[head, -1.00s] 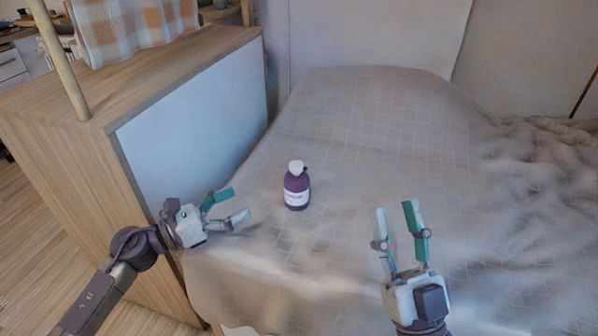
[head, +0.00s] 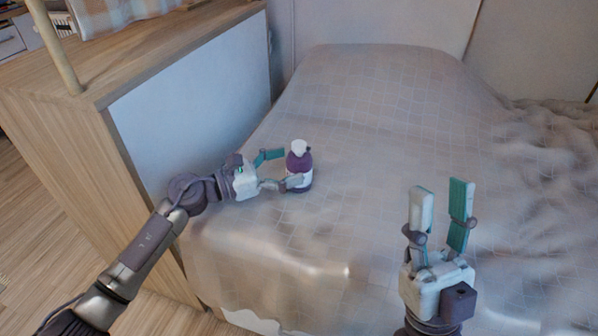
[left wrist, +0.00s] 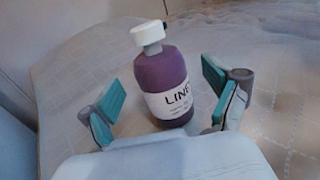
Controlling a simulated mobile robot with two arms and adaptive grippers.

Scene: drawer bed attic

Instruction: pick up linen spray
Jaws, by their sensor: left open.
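The linen spray (head: 299,165) is a purple bottle with a white cap and a white label, standing upright on the bed. In the left wrist view the linen spray (left wrist: 160,75) stands in front of and between the open fingers, its label partly showing "LIN". My left gripper (head: 281,169) is open, its fingertips at the bottle's left side, with one finger in front of its lower part. It also shows in the left wrist view (left wrist: 158,98). I cannot tell whether a finger touches the bottle. My right gripper (head: 440,205) is open and empty over the bed at the right.
The bed (head: 400,120) has a grey-beige checked cover, rumpled at the right. A wooden cabinet (head: 60,130) with a pale side panel stands along the bed's left side, close to my left arm. The cover around the bottle is otherwise clear.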

